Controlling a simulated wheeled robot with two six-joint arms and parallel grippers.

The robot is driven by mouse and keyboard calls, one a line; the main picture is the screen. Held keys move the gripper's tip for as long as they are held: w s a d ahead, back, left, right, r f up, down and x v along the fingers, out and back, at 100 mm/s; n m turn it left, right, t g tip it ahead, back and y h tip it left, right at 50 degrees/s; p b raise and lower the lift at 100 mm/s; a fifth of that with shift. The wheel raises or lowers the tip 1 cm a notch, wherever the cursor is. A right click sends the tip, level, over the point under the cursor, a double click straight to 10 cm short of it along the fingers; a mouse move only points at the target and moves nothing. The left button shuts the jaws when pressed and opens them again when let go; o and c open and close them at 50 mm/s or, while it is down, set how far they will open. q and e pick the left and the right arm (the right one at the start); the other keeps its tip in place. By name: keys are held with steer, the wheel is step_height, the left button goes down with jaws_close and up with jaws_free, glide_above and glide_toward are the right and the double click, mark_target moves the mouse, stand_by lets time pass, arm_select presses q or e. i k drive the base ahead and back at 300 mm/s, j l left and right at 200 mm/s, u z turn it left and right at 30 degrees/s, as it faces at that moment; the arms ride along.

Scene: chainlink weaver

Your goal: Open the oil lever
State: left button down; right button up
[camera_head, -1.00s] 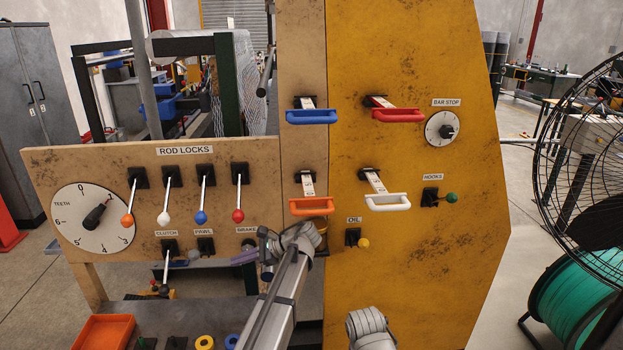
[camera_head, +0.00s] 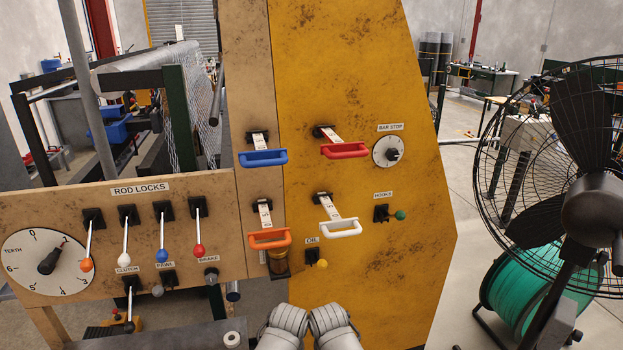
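The oil lever (camera_head: 322,263) is a short lever with a yellow knob on a black base. It sits under the OIL label (camera_head: 312,240) on the lower left of the yellow panel (camera_head: 390,262). The knob points right and slightly down from its base. Two grey, rounded parts of my arms stand side by side at the bottom edge, below the lever and apart from it. No gripper fingers show on either arm. Nothing covers the lever.
An orange handle (camera_head: 270,241) and a white handle (camera_head: 341,230) stick out above the lever. The hooks lever (camera_head: 399,215) with a green knob is up to the right. A large black fan (camera_head: 590,205) stands at the right. Rod lock levers (camera_head: 162,254) line the left board.

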mark_target(322, 263)
steer(key=i+z, duration=0.2)
steer(key=z, duration=0.15)
steer(key=i+j+z, duration=0.15)
steer(key=z, duration=0.2)
